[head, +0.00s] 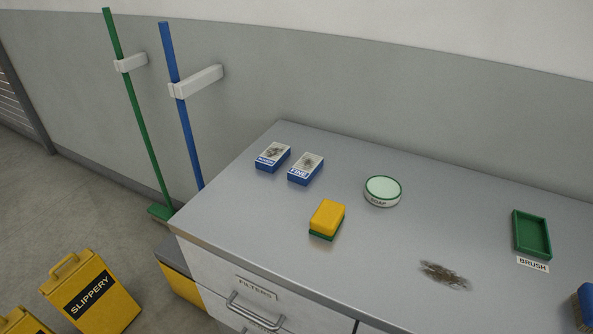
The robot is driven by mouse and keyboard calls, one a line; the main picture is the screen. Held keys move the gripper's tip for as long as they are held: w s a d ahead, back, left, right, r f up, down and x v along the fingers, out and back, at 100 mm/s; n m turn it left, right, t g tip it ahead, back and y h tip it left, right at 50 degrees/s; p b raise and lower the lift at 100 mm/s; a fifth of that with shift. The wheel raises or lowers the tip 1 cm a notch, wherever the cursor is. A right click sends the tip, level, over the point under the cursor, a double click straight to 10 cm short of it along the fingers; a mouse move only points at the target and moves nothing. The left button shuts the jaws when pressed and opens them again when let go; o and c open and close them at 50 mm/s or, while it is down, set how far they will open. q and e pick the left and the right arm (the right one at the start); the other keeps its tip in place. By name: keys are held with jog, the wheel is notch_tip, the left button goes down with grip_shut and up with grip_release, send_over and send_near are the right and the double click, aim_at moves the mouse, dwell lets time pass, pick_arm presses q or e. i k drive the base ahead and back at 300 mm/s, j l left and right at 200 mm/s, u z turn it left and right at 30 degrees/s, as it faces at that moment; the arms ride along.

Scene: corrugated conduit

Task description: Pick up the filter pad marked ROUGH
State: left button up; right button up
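The filter pad marked ROUGH (272,157) lies on the grey counter near its back left corner. It is a small block with a blue front and a pale top with a dark smudge. A similar pad marked FINE (306,169) lies just to its right, a small gap apart. Neither of my grippers shows in the head view.
On the counter (420,210) are a yellow and green sponge (327,219), a SOAP tin (382,191), a dark smear (445,275), a green tray (532,234) and a BRUSH label (532,264). A FILTERS drawer (256,288) is below. Yellow SLIPPERY sign (90,294) stands on the floor.

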aim_at(272, 158)
jog(key=z, duration=0.8)
jog(key=j+z, duration=0.5)
jog(key=j, duration=0.15)
jog(key=k+j+z, duration=0.15)
jog(key=j+z, duration=0.3)
jog(key=j, duration=0.2)
jog(key=k+j, duration=0.1)
jog(key=j, duration=0.25)
jog(key=k+j, duration=0.1)
jog(key=j, duration=0.25)
jog(key=k+j+z, duration=0.1)
jog(key=j, duration=0.25)
jog(key=k+j, duration=0.1)
jog(key=j, duration=0.25)
